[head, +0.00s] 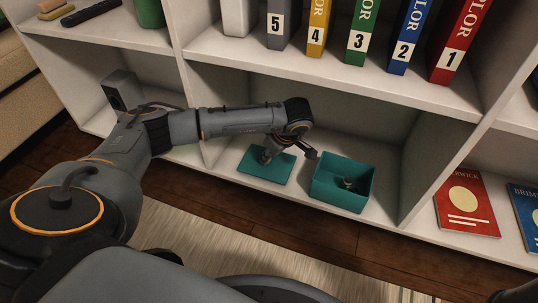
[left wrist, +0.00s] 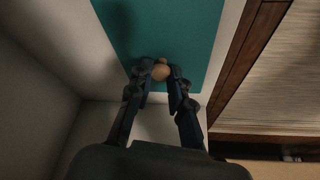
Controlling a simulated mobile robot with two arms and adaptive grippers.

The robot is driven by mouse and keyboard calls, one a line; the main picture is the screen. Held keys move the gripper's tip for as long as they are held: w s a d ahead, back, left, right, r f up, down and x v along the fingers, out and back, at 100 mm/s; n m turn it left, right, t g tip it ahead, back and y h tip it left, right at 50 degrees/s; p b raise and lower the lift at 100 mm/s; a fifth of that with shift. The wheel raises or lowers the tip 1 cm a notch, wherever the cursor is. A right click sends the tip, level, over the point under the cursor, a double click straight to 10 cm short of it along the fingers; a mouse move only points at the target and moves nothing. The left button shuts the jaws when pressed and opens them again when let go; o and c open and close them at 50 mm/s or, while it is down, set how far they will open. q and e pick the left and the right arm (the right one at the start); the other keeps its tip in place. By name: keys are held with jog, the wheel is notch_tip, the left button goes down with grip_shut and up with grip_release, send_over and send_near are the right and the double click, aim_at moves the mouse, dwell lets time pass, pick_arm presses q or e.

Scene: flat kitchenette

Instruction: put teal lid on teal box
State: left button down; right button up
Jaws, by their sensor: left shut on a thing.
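The teal lid (head: 252,172) is flat and level in the low middle shelf compartment, left of the teal box. It also shows in the left wrist view (left wrist: 190,35), with a round tan knob (left wrist: 161,72) on it. My left gripper (head: 268,155) reaches down over the lid and is shut on the knob; its two fingers (left wrist: 160,75) sit on either side. I cannot tell whether the lid touches the shelf. The open teal box (head: 338,197) stands on the same shelf just to the right, with a small dark object (head: 348,183) inside. My right gripper is not seen.
The upper shelf (head: 330,85) above holds numbered binders (head: 362,35). A divider wall stands right of the box, with a red book (head: 467,205) and a blue book (head: 525,205) beyond it. A pale rug (head: 200,235) lies on the wooden floor in front.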

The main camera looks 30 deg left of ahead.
aim_at(276, 169)
pick_arm(q)
jog(key=c, duration=1.2)
grip_release()
jog(key=shift+f, duration=0.1)
jog(key=shift+f+b, duration=0.1)
jog(key=shift+b, duration=0.25)
jog(key=p+v, duration=0.5)
jog(key=v, duration=0.2)
jog(key=shift+d+r+p, duration=0.1)
jog(key=shift+r+p, duration=0.25)
jog(key=shift+r, duration=0.05)
jog(key=shift+s, duration=0.1)
